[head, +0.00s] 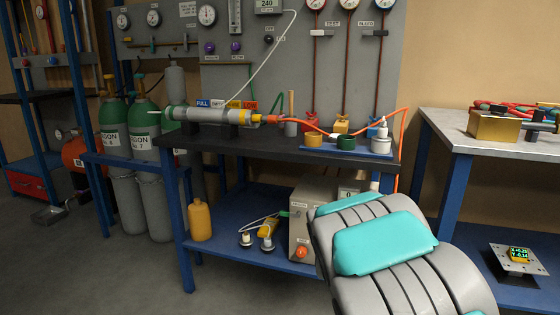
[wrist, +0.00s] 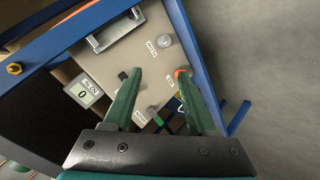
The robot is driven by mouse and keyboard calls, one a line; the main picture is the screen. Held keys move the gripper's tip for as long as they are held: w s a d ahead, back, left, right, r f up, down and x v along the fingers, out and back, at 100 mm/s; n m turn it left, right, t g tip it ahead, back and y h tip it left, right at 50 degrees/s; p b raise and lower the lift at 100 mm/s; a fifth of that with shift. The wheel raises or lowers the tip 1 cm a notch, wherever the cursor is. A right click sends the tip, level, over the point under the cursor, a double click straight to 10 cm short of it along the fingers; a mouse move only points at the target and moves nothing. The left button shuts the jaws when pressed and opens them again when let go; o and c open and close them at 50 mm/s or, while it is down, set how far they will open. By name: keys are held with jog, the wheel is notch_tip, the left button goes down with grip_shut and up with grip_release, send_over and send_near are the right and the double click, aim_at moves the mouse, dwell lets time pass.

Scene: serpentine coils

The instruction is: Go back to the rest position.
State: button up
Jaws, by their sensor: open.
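My gripper (wrist: 159,73) shows in the wrist view with its two green fingers apart and nothing between them. Beyond the fingers is a grey box (wrist: 122,62) with a handle, knobs and a small display reading 0. In the head view, this grey box (head: 305,210) stands on the lower blue shelf of the bench. My grey and teal arm fills the lower right of the head view, partly in front of the box. My gripper itself is hidden there. I cannot tell how far the fingertips are from the box.
The dark bench top (head: 265,150) holds a metal cylinder (head: 215,117) and a blue tray (head: 375,151) with small parts. An orange hose (head: 402,135) hangs at its right end. Gas bottles (head: 147,120) stand left. A pale table (head: 480,137) stands right. Floor at front left is clear.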

jog(key=s+a+r+m+g+y, duration=0.1)
jog(key=s+m+g, duration=0.3)
jog(key=s, duration=1.9)
jog(key=s+a+r+m+g+y, duration=0.1)
jog(key=s+r+m+g, duration=0.2)
jog(key=s, duration=2.1)
jog(key=m+g, duration=0.1)
jog(key=g, duration=0.3)
jog(key=shift+a+r+g+y, duration=0.2)
jog(key=shift+r+g+y, duration=0.1)
jog(key=shift+r+g, duration=0.1)
